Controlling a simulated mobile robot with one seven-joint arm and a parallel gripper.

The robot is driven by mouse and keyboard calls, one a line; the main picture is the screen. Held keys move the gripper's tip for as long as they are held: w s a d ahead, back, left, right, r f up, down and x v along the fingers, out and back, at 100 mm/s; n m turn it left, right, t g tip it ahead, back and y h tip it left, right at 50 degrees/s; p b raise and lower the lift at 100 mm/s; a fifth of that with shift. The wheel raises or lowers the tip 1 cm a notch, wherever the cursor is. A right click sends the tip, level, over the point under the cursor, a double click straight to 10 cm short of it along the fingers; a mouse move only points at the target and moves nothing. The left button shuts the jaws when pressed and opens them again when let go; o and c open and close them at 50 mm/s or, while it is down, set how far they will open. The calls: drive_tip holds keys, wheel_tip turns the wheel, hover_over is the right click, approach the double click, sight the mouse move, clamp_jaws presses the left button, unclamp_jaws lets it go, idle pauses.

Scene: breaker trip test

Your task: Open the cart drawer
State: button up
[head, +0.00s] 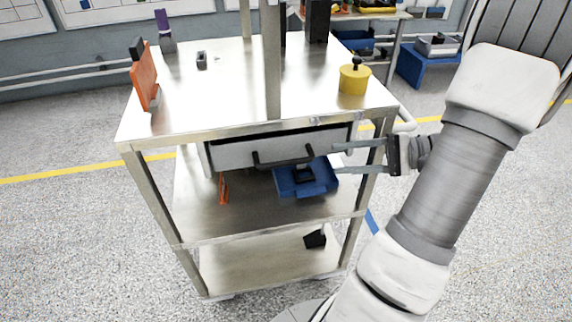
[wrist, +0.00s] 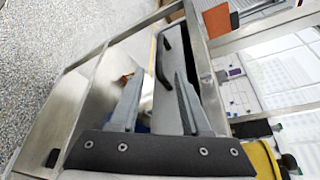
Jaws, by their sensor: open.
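The metal cart (head: 215,118) stands in front of me. Its grey drawer (head: 232,154) sits under the top and looks shut. A black bar handle (head: 283,162) crosses the drawer front. My gripper (head: 337,159) is open and empty, to the right of the handle, with its fingers pointing left toward it. In the wrist view the handle (wrist: 162,58) shows just beyond and between the two fingertips (wrist: 159,76), with the drawer front (wrist: 202,75) to its right. The fingers appear apart from the handle.
An orange item (head: 145,76), a purple-topped item (head: 162,25) and a yellow container (head: 354,80) stand on the cart top. A blue bin (head: 305,180) is below the drawer. A cart post (head: 377,165) is close to my gripper. Floor is clear at left.

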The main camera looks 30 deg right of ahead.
sight(295, 162)
drive_tip(key=b+x, duration=0.2)
drive_tip(key=x, duration=1)
drive_tip(key=shift+w+a+f, duration=0.1)
drive_tip(key=shift+a, duration=0.2)
clamp_jaws()
idle(0.8)
